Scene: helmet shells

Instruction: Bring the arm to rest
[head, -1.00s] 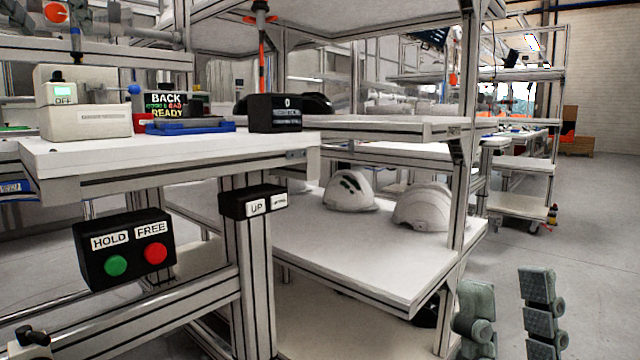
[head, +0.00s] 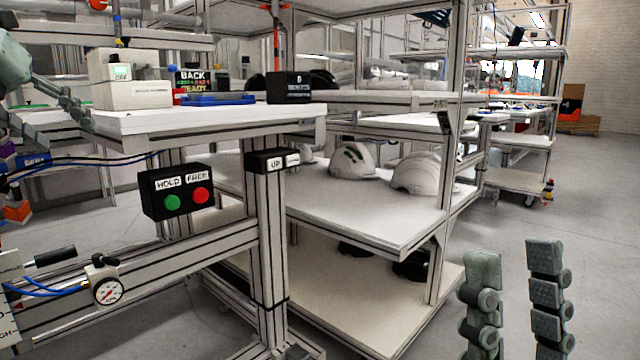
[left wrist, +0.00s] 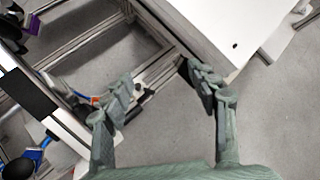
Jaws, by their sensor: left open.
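My left gripper (head: 55,122) is at the left edge of the head view, beside the left end of the white workbench (head: 225,120). In the left wrist view, the left gripper (left wrist: 158,82) is open, with its two fingers wide apart and nothing between them. Grey floor and metal framing lie beyond the fingers. My right gripper (head: 514,250) is at the lower right of the head view. Its two fingers stand upright and apart over the floor, with nothing between them. The rest of the right arm is out of view.
A button box (head: 180,192) hangs under the bench, with a pressure gauge (head: 108,290) and blue hoses lower left. White helmet shells (head: 352,160) sit on the rack's middle shelf (head: 350,212). A panel edge (left wrist: 215,30) is close to the left gripper. Floor at right is open.

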